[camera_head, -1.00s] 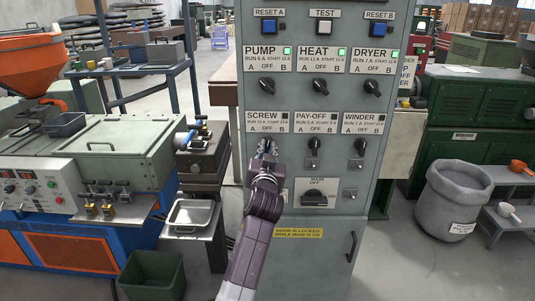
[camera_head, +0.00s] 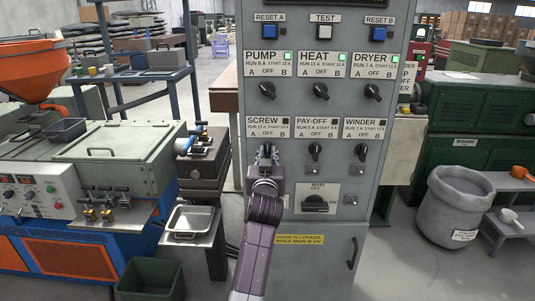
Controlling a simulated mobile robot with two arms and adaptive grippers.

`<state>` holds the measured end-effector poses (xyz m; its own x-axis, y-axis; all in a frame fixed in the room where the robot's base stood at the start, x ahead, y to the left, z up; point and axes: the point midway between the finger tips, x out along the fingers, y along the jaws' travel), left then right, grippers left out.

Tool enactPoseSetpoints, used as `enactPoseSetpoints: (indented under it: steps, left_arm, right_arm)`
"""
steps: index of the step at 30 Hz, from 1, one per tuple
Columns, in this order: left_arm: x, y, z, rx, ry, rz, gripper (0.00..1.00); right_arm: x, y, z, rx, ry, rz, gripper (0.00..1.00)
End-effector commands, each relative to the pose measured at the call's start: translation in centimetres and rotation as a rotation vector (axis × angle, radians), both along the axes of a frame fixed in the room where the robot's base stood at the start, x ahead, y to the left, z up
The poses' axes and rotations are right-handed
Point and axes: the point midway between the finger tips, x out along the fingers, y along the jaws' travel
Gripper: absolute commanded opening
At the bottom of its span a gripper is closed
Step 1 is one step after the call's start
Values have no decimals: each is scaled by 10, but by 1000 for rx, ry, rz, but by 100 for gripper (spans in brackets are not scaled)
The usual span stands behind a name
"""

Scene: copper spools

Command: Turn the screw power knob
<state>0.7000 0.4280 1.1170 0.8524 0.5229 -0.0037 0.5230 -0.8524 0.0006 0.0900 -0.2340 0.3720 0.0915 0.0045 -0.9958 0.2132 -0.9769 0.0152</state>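The SCREW label (camera_head: 264,121) sits at the left of the lower row on the grey control cabinet, with a dark, unlit lamp beside it. The screw knob (camera_head: 266,148) is below the label and mostly hidden by my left gripper. My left gripper (camera_head: 266,153) reaches up from below, with its fingertips at the knob, one on each side. I cannot tell whether they are closed on it or how the knob is turned. My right gripper is not in view.
The pump (camera_head: 264,90), heat (camera_head: 320,91) and dryer (camera_head: 373,91) knobs are above, with green lamps lit. The pay-off knob (camera_head: 315,151) is close on the right, then the winder knob (camera_head: 360,151). The large MAIN switch (camera_head: 315,204) is below right.

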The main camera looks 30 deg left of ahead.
Motion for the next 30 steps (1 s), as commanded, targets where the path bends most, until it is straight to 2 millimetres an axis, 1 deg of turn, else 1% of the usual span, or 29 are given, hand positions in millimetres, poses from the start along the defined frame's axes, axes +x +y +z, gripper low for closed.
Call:
enactPoseSetpoints:
  steps: [1, 3, 10, 13, 17, 24, 27, 30]
  left_arm:
    - [0, 0, 0, 0, 0, 0, 23]
    - [0, 0, 0, 1, -1, 0, 28]
    - [0, 0, 1, 2, -2, 0, 28]
    - [0, 0, 7, 3, -4, 0, 28]
    - [0, 0, 26, 3, -9, 0, 28]
    - [0, 0, 72, 3, -6, 0, 28]
    - [0, 0, 87, 2, -5, 0, 28]
    - [0, 0, 96, 1, -4, -1, 28]
  right_arm:
    - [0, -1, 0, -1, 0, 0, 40]
    - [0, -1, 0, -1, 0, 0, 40]
    - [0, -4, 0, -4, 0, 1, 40]
    - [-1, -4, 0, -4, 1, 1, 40]
    - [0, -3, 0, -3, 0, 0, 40]
    - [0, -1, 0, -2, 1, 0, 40]
    - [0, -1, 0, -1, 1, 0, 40]
    - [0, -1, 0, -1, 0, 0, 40]
